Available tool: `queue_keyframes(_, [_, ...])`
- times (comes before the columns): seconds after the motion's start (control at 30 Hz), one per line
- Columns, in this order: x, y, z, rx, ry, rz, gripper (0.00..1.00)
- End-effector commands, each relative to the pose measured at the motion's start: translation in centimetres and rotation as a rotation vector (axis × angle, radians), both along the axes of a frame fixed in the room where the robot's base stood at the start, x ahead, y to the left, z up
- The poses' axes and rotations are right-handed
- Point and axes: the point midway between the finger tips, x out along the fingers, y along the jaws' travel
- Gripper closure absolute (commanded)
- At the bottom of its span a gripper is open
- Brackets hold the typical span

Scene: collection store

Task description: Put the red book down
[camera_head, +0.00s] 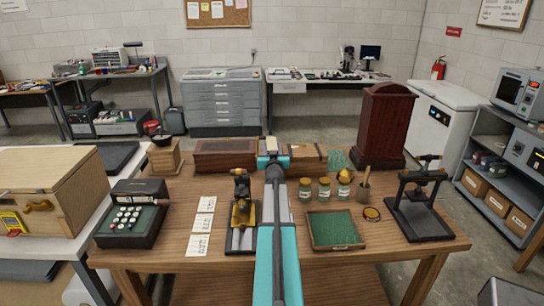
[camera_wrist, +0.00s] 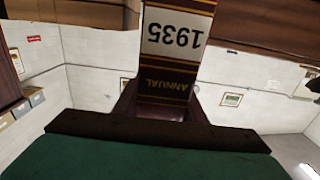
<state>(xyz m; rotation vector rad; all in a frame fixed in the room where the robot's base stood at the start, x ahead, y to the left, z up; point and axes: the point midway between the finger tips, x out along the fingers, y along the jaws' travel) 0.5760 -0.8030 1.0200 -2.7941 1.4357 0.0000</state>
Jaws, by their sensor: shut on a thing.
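The red book shows in the wrist view as a dark red spine (camera_wrist: 165,75) with a white label reading "1935" and "ANNUAL" upside down. My gripper (camera_head: 271,150) is at the far end of my arm, over the back part of the wooden table (camera_head: 180,262) in the head view. It is shut on the red book. The fingertips and the book are hidden behind my wrist in the head view. I cannot tell how far the book is from the table top.
A wooden box (camera_head: 225,154) stands left of my gripper and another (camera_head: 307,157) right of it. Glass jars (camera_head: 305,188), a green-lined tray (camera_head: 333,229), a brass instrument (camera_head: 242,212) and a tall red-brown case (camera_head: 383,125) stand nearby. Some bare table shows at front left.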

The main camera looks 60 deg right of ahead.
Motion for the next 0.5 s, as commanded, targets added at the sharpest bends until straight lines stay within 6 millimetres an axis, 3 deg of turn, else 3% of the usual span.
queue_keyframes(0.27, [0.0,0.0,1.4,-0.003,-0.002,0.001,1.0])
queue_keyframes(0.5, [0.0,0.0,4.0,-0.005,-0.002,0.001,1.0])
